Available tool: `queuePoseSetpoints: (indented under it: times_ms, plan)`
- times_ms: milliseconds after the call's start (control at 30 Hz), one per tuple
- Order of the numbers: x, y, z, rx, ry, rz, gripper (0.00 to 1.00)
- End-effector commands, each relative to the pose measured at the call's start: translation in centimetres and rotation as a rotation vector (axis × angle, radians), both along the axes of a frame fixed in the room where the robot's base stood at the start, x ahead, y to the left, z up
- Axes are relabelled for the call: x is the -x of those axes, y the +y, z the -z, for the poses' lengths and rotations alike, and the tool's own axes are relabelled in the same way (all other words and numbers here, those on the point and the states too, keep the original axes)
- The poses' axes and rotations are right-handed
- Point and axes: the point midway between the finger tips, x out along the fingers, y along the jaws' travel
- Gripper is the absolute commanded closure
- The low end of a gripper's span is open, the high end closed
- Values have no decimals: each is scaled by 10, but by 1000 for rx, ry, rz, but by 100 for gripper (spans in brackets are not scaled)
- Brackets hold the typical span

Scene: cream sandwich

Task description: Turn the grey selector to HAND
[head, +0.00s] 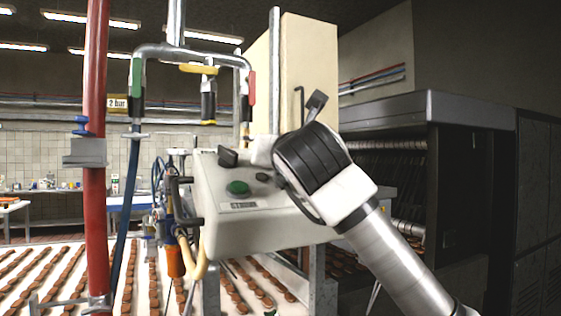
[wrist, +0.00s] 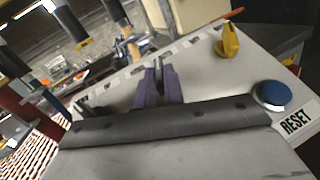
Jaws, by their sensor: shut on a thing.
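The pale control box (head: 240,222) stands in the middle of the head view. My gripper (head: 262,151) is at its top panel, coming from the right. In the wrist view, the two purple fingers of my gripper (wrist: 158,68) are close together over the panel, with a thin grey piece between them. I take this for the grey selector (wrist: 158,62); the fingers hide most of it. My gripper is shut on it. Its pointing direction and the HAND marking cannot be read. In the head view, my gripper hides the selector.
The panel also bears a yellow selector (wrist: 229,42), a blue RESET button (wrist: 272,95), a green button (head: 238,187) and a black knob (head: 228,157). A red pipe (head: 95,150) and hoses stand left. A conveyor with rows of biscuits (head: 60,275) runs below.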

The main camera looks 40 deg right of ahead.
Motion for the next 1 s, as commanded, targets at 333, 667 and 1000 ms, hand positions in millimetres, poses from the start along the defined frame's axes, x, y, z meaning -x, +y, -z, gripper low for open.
queuePoseSetpoints:
  times_ms: [333,667,1000]
  plan:
    - [2,-7,-1,148,33,-277,100]
    - [2,-12,-3,289,69,-531,100]
    - [2,-14,-1,391,94,-704,100]
